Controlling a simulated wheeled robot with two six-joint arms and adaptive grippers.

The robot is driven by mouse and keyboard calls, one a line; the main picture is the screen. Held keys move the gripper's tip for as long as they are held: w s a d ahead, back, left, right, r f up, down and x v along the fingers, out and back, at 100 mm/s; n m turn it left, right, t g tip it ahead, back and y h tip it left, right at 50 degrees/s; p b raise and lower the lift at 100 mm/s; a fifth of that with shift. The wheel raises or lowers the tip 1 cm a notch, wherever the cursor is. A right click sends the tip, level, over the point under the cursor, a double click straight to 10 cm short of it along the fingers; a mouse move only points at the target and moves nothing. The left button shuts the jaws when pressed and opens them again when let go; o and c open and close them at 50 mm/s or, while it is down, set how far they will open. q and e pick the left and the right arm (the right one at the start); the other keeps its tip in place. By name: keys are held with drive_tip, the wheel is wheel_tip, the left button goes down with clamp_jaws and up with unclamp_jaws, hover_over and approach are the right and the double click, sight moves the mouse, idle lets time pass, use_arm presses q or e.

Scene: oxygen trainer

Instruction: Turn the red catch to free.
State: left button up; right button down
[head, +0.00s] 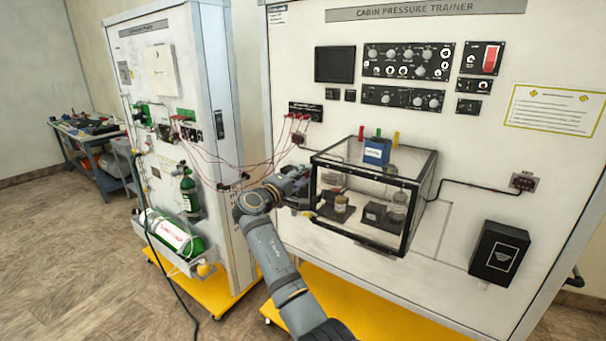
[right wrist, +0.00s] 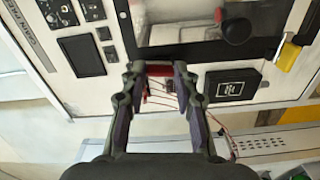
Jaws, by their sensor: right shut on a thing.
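The red catch (right wrist: 158,71) shows in the right wrist view as a short red bar between the two fingertips of my right gripper (right wrist: 157,75). The fingers are shut on it, one on each side. In the head view my right gripper (head: 301,194) is at the left side of the clear, black-framed case (head: 405,225) on the cabin pressure panel. There the gripper hides the catch. I cannot tell which way the catch is turned. My left gripper is not in view.
Red cables (head: 245,166) run from the left cabinet to the panel (head: 460,222). A black box (head: 499,253) is at lower right.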

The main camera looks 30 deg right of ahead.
drive_tip(key=shift+n, duration=0.6)
drive_tip(key=shift+f+n+p, duration=0.1)
drive_tip(key=shift+n+p, duration=0.2)
drive_tip(key=c, duration=1)
unclamp_jaws()
drive_tip(key=v, duration=0.7)
drive_tip(key=shift+a, duration=0.3)
drive_tip(key=shift+d, duration=0.1)
